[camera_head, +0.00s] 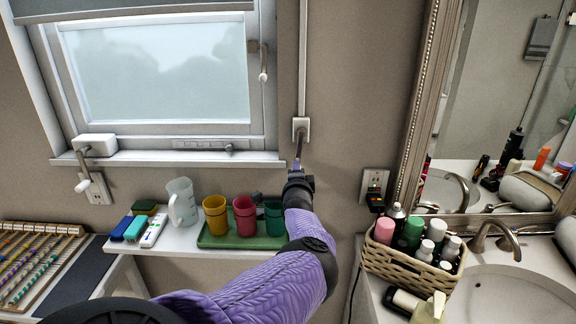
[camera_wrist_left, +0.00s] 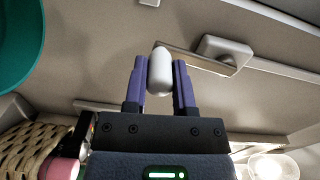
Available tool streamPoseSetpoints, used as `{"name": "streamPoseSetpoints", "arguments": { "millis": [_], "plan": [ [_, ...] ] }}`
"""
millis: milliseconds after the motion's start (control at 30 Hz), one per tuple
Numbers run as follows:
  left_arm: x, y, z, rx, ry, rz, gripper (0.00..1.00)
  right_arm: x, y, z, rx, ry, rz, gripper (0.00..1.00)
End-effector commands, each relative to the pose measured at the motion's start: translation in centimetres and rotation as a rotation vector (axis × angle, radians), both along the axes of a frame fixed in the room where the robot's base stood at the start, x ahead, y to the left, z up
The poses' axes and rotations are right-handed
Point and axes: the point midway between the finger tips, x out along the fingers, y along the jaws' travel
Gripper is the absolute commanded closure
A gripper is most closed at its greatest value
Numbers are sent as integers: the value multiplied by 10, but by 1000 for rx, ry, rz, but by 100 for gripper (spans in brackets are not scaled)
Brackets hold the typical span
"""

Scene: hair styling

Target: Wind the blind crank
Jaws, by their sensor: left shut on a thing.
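The blind crank hangs from a small white housing (camera_head: 301,127) right of the window, below a thin vertical tube on the wall. Its thin arm (camera_head: 299,146) points down to my left gripper (camera_head: 298,170). In the left wrist view a pale, rounded knob (camera_wrist_left: 160,72) sits between the two purple fingers of my left gripper, which are shut on it. The crank arm (camera_wrist_left: 195,61) runs from the knob to the housing (camera_wrist_left: 226,49). In the head view the knob is hidden by my gripper. My right gripper is out of view.
A wicker basket (camera_head: 401,268) of bottles stands right, near a wall outlet (camera_head: 376,183). Another crank (camera_head: 83,170) hangs left.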

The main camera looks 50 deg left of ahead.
Motion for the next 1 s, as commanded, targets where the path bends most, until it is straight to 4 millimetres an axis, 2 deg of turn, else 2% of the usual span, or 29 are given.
{"name": "streamPoseSetpoints", "arguments": {
  "millis": [467,1000],
  "plan": [
    [31,-26,3,-285,-351,-2,100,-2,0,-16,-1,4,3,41],
    [60,-48,28,-571,-713,-3,100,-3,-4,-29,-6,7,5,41]
  ]
}}
